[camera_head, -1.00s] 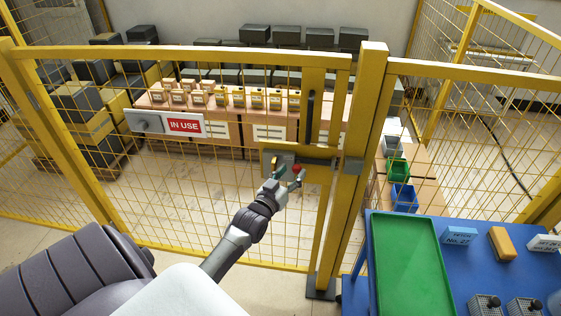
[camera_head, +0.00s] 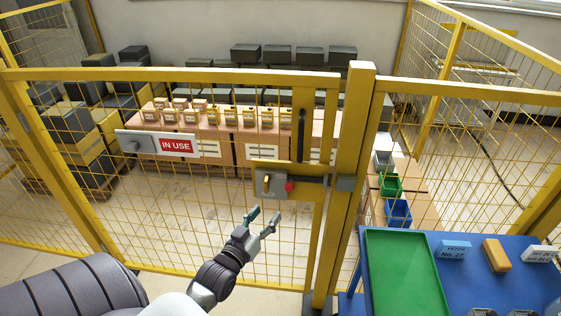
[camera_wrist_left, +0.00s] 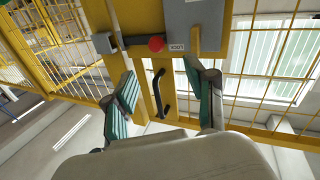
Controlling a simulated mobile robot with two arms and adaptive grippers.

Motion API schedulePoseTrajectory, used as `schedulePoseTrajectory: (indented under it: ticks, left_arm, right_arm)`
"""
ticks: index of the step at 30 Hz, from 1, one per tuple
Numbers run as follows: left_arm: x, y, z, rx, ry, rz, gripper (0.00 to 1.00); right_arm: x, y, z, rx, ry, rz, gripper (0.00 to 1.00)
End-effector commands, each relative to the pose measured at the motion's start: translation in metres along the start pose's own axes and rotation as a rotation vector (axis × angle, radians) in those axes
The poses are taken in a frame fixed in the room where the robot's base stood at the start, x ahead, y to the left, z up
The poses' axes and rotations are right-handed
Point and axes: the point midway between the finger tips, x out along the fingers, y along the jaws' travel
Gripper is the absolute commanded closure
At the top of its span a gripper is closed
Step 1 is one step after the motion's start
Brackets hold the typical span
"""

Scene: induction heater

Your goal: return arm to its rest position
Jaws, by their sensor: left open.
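My left gripper (camera_head: 262,220) is open and empty, in front of the yellow mesh gate and below its lock box. In the left wrist view its two teal-padded fingers (camera_wrist_left: 165,100) stand wide apart with nothing between them. The grey lock box (camera_head: 271,184) with a red button (camera_head: 289,187) is on the gate, clear of the fingers. The lock box also shows in the left wrist view (camera_wrist_left: 190,22), with the red button (camera_wrist_left: 156,43) beyond the fingers. My right gripper is not in view.
The yellow fence post (camera_head: 345,180) stands right of the gate. A blue table (camera_head: 470,280) with a green tray (camera_head: 400,270) is at the lower right. An "IN USE" sign (camera_head: 176,146) is on the gate. Boxes stand behind the fence.

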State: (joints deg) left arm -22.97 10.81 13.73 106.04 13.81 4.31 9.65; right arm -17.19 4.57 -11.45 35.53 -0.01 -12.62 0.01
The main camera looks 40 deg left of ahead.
Motion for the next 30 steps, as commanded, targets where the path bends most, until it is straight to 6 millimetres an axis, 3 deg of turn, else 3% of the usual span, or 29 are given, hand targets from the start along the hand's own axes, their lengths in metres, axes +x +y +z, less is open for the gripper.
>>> schedulePoseTrajectory:
  ticks: [7, 11, 14, 16, 20, 24, 26, 30]
  left_arm:
    - [0.0, 0.0, 0.002, 0.0, -0.005, 0.0, 0.44]
    - [-0.002, -0.001, 0.033, 0.006, -0.07, -0.008, 0.44]
    - [-0.011, -0.001, 0.089, 0.021, -0.188, -0.016, 0.44]
    - [-0.024, 0.001, 0.139, 0.037, -0.299, -0.019, 0.44]
    - [-0.062, 0.006, 0.231, 0.08, -0.514, -0.011, 0.44]
    - [-0.123, 0.014, 0.321, 0.138, -0.75, 0.014, 0.44]
    - [-0.154, 0.017, 0.355, 0.166, -0.849, 0.03, 0.44]
    - [-0.237, 0.022, 0.421, 0.244, -1.085, 0.079, 0.44]
  right_arm:
    - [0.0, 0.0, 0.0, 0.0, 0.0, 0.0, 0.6]
    - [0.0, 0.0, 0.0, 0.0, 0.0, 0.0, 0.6]
    - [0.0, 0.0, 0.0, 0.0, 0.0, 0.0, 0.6]
    - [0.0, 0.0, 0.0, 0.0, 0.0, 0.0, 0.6]
    - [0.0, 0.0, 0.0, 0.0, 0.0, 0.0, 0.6]
    - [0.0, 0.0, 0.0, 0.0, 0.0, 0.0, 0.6]
    - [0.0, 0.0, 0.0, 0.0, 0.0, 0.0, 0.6]
    - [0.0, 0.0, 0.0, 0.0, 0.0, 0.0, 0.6]
